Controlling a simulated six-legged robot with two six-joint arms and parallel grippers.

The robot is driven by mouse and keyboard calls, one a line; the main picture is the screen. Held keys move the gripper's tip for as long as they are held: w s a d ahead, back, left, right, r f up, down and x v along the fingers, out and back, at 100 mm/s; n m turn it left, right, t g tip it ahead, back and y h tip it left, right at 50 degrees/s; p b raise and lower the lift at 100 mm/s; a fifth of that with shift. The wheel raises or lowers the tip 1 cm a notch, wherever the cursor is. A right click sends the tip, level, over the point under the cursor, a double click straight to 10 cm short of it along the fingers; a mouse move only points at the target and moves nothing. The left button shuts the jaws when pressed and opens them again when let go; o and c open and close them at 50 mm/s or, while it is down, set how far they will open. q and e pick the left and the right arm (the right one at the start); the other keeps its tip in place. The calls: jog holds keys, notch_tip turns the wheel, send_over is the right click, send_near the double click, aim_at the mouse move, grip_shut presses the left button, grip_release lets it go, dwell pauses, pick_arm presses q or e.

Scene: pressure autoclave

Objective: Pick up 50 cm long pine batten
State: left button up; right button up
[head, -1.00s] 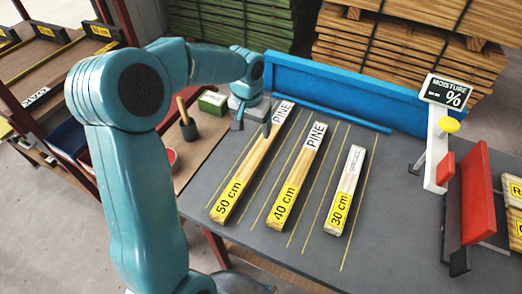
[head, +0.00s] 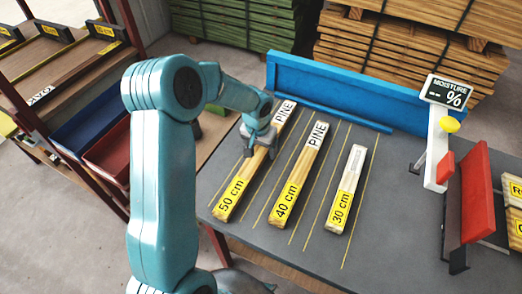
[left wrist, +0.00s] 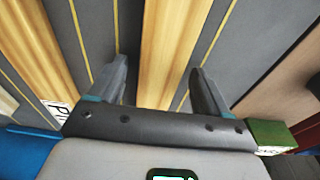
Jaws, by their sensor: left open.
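The 50 cm pine batten (head: 232,195) lies on the grey table with its yellow label at the near end and a white PINE label at the far end. My left gripper (head: 259,152) is open over its middle part and hides some of it. In the left wrist view the batten (left wrist: 172,50) runs between the two spread fingers of this gripper (left wrist: 158,88), with a gap on each side. I cannot tell how far down the fingers reach. My right gripper is out of view.
The 40 cm batten (head: 293,183) and 30 cm batten (head: 346,190) lie to the right, between yellow lines. A blue rail (head: 320,92) closes the back of the table. A moisture meter (head: 440,130) and red plate (head: 473,190) stand at right. A green box (left wrist: 270,135) is near the right finger.

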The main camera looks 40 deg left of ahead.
pick_arm(q)
jog(key=c, duration=1.4)
